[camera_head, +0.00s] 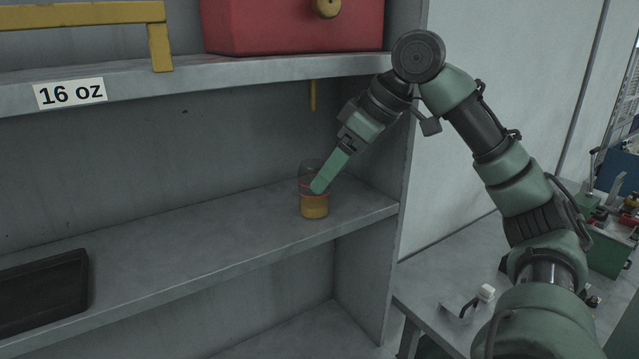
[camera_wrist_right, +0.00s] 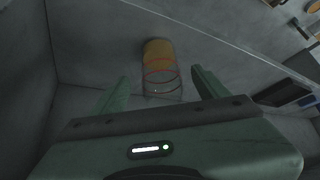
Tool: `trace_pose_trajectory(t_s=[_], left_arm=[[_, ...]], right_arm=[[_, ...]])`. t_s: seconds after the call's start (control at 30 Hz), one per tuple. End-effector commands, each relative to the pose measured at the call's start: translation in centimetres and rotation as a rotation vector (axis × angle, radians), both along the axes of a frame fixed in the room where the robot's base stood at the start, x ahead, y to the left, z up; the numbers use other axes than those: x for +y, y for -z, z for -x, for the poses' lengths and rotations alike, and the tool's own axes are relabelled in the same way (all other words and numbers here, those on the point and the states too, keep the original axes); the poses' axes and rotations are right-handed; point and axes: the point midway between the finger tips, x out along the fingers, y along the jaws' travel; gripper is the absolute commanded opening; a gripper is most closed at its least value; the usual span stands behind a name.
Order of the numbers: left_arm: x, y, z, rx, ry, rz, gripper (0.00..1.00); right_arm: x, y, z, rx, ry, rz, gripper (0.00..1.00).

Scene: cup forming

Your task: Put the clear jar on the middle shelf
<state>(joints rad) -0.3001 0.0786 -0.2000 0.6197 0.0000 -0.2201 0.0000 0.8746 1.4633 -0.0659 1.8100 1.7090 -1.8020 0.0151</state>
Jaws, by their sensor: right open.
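The clear jar (camera_head: 314,206) stands upright on the middle shelf (camera_head: 230,236), near its right end. It has red rings and an amber lower part. In the right wrist view the jar (camera_wrist_right: 160,68) lies between and beyond the two green fingers. My right gripper (camera_head: 318,187) is at the jar's upper part in the head view; its fingers are spread apart in the wrist view (camera_wrist_right: 158,84). One finger overlaps the jar in the head view, and I cannot tell whether it touches. My left gripper is not in view.
A dark flat tray (camera_head: 45,290) lies on the middle shelf at the left. The upper shelf (camera_head: 240,70) carries a red box (camera_head: 290,25) and a yellow frame (camera_head: 160,45). A grey side wall closes the shelf's right end. The shelf between tray and jar is clear.

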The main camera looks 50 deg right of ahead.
Motion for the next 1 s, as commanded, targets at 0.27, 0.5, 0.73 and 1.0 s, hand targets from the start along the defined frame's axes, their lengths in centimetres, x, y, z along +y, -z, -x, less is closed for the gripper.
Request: trace_pose_trajectory(t_s=[0.27, 0.5, 0.73, 1.0], left_arm=[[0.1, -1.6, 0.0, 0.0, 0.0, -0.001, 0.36], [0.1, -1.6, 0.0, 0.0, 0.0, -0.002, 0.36], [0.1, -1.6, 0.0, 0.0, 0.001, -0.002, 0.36], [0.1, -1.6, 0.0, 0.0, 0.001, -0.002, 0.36]], right_arm=[[-0.8, -4.0, 2.3, -0.001, 0.0, 0.0, 0.75], [-0.9, -4.4, 2.7, 0.001, 0.0, 0.0, 0.75], [-0.9, -4.4, 2.7, 0.001, 0.0, 0.0, 0.75], [-0.9, -4.4, 2.7, 0.001, 0.0, 0.0, 0.75]])
